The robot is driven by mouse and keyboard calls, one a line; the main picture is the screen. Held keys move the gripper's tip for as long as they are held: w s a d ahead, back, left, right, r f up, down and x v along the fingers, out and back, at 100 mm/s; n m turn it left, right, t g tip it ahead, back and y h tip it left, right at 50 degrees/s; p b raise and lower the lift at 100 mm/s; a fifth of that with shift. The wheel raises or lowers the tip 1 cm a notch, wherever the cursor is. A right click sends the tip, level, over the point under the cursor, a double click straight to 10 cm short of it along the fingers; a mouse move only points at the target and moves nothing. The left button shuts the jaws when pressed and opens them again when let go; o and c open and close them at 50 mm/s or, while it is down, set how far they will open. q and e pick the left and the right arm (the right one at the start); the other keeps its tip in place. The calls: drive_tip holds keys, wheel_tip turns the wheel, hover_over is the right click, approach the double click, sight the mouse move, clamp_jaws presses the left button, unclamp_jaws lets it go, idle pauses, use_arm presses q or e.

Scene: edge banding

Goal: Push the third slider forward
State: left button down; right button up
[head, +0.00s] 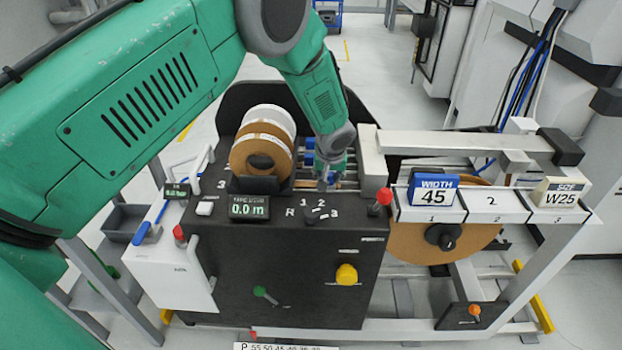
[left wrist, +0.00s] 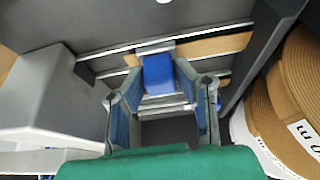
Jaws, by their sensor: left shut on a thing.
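The sliders are small blue blocks on metal rails in the slot of the black machine. One blue slider (left wrist: 158,73) shows in the left wrist view between the fingertips of my left gripper (left wrist: 160,86). The gripper is shut on it. In the head view my left gripper (head: 325,178) points down into the slot, right of the tape rolls, and hides part of the rails. Blue slider parts (head: 308,145) show just left of it. I cannot tell the held slider's number from the pictures. My right gripper is not in view.
A brown and white tape roll (head: 262,150) stands close left of the gripper. A display reading 0.0 m (head: 249,207) and a yellow knob (head: 346,275) are on the black panel (head: 305,275). A "WIDTH 45" block (head: 433,190) and a "W25" block (head: 560,193) sit at the right.

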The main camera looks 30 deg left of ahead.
sight(344, 184)
use_arm(q)
drive_tip(key=w+d, duration=0.1)
drive_tip(key=d, duration=0.2)
drive_tip(key=shift+w+b, duration=0.35)
drive_tip(key=shift+d+r, duration=0.1)
drive_tip(key=shift+d, duration=0.3)
drive_tip(key=shift+w+a, duration=0.1)
drive_tip(key=shift+a, duration=0.05)
drive_tip(key=c, duration=1.6)
unclamp_jaws()
drive_tip(key=shift+o, duration=0.2)
drive_tip(key=shift+d, duration=0.2)
